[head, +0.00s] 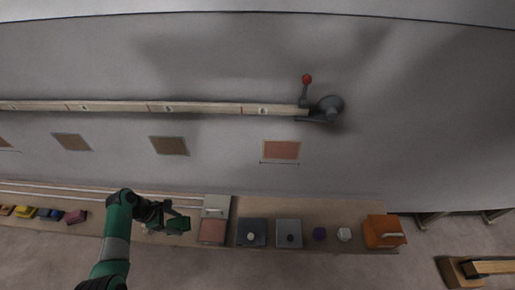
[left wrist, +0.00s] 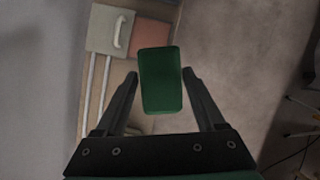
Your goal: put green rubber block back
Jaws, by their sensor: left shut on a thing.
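The green rubber block (head: 179,224) is held by my left gripper (head: 172,217) above the long bench, left of the grey lidded box. In the left wrist view the green block (left wrist: 160,80) sits between the two dark fingers (left wrist: 160,78), its long side pointing along them. The gripper is shut on it. The bench surface below the block is partly hidden by my left arm and the block. My right gripper is not in view.
The bench (head: 370,207) carries a grey box with a handle (head: 216,202), a reddish pad (head: 211,232), two grey knobbed boxes (head: 252,225) and an orange box (head: 384,231). Several coloured blocks (head: 75,216) stand at its left. A rail (head: 210,108) with a red-knobbed lever (head: 307,79) crosses the grey hull.

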